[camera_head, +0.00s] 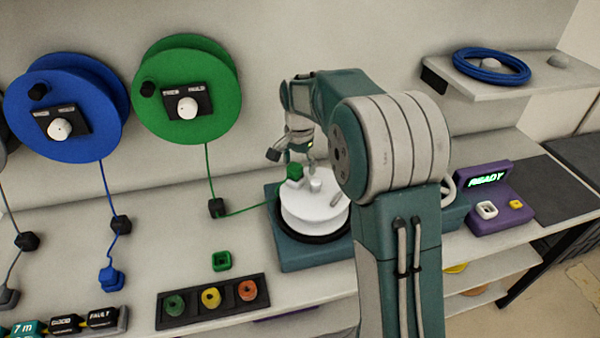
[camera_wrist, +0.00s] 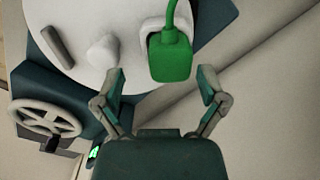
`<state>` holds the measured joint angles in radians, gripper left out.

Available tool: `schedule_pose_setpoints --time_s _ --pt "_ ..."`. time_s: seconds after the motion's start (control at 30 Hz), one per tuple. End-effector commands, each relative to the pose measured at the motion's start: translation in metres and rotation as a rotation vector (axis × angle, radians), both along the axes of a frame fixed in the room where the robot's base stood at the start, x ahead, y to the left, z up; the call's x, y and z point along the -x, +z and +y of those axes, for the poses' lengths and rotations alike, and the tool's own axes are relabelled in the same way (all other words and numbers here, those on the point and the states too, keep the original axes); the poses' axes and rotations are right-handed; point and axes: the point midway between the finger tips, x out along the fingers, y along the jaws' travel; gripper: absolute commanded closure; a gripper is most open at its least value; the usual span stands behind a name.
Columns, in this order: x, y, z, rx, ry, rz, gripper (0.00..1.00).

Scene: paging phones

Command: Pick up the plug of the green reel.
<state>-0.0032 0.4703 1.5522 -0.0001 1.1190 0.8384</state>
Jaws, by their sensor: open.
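The green reel (camera_head: 187,95) hangs on the back wall. Its green cord runs down through a black guide (camera_head: 216,207) and across to the green plug (camera_head: 294,172). The plug is at the white drum (camera_head: 308,221) of the teal winder. In the wrist view the green plug (camera_wrist: 170,62) sits against a pale block on the drum, its cord rising from the top. My gripper (camera_wrist: 160,80) is open and empty, one finger on each side of the plug's lower end. In the head view my gripper (camera_head: 302,150) is just above the plug, partly hidden by my arm.
A white post (camera_wrist: 103,50) and a grey bar (camera_wrist: 57,46) stand on the drum beside the plug. A handwheel (camera_wrist: 45,118) is on the winder's side. A blue reel (camera_head: 65,105) hangs left. A purple READY box (camera_head: 490,205) stands right. An empty green holder (camera_head: 221,261) is on the bench.

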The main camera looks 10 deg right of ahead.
Motion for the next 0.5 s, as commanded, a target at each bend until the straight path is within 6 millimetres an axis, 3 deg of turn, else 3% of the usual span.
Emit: schedule_pose_setpoints --time_s 0.1,0.37,0.5 --pt "0.0007 -0.0123 0.0054 0.003 0.004 0.0 0.09" --pt "0.0007 -0.0146 0.0014 -0.001 0.003 -0.001 0.09" --pt "0.0006 -0.0144 -0.0022 -0.004 0.002 0.0 0.71"
